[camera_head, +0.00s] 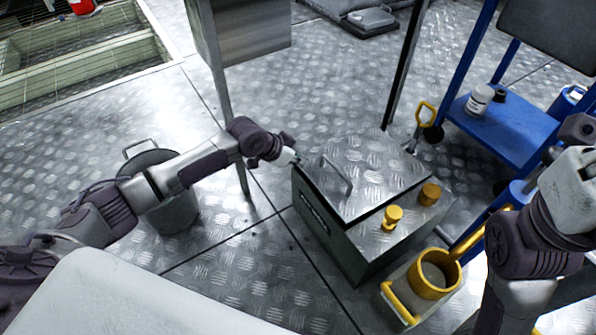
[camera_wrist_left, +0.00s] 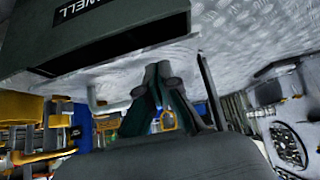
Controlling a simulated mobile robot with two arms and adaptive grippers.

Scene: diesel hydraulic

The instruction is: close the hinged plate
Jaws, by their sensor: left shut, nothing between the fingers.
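The hinged plate (camera_head: 385,165) is a grey tread-metal lid with a bar handle (camera_head: 337,176), on top of a dark green box (camera_head: 335,232). A dark gap shows under its near edge, so it looks slightly raised. In the left wrist view, the box wall (camera_wrist_left: 110,22) with its label is at the upper left, and the plate's handle (camera_wrist_left: 93,98) shows below. My left gripper (camera_head: 291,155) is shut and empty beside the plate's left corner. Its fingers (camera_wrist_left: 160,80) appear close to the plate; contact is unclear. My right gripper (camera_head: 577,132) is at the right edge, its fingers unclear.
Yellow caps (camera_head: 392,217) stand on the box top beside the plate. A yellow cup-shaped holder (camera_head: 435,274) stands in front right. A blue shelf (camera_head: 495,128) is at the right, and a metal bucket (camera_head: 172,208) at the left. Thin posts rise behind the box.

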